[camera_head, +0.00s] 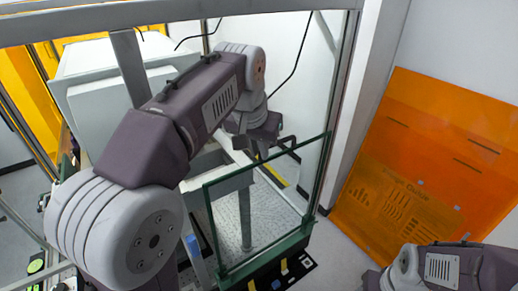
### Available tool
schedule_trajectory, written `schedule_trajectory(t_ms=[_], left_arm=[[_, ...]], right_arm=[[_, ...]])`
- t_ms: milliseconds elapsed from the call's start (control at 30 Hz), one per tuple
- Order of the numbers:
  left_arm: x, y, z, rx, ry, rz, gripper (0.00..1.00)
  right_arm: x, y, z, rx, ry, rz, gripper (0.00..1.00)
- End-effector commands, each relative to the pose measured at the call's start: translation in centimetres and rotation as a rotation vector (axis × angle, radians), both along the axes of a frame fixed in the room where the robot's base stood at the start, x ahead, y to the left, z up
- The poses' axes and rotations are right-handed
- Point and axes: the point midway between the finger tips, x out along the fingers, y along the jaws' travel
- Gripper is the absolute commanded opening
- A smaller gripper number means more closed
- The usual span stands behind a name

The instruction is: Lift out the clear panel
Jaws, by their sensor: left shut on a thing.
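The clear panel (272,203) is a see-through pane with dark green edges, standing upright in the middle of the head view. Its lower edge is close to a dark green base strip; I cannot tell whether the two touch. My left arm reaches across from the lower left. My left gripper (264,150) is at the panel's top edge and is shut on it. The fingertips are small and partly hidden by the wrist. My right arm shows only as a link at the lower right; its gripper is out of view.
A metal-framed enclosure surrounds the work area, with an upright post (343,100) right of the panel. A pale grey housing (95,98) stands behind my left arm. A large orange sheet (425,165) leans at the right. Speckled floor lies open between sheet and panel.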

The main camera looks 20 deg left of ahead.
Motion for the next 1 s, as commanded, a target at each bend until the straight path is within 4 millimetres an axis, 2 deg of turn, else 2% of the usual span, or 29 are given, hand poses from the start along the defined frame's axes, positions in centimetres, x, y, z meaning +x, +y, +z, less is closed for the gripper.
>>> schedule_trajectory(t_ms=[33, 433, 1000], left_arm=[[0.1, 0.0, 0.8, -0.001, -0.007, 0.001, 0.00], [0.1, 0.0, 2.9, -0.001, -0.007, 0.001, 0.00], [0.1, 0.0, 5.2, 0.000, -0.006, 0.000, 0.00]], right_arm=[[0.0, 0.0, 0.6, 0.000, 0.000, 0.000, 0.60], [0.0, 0.0, 2.7, 0.000, 0.000, 0.000, 0.60], [0.0, 0.0, 3.3, 0.000, 0.000, 0.000, 0.60]])
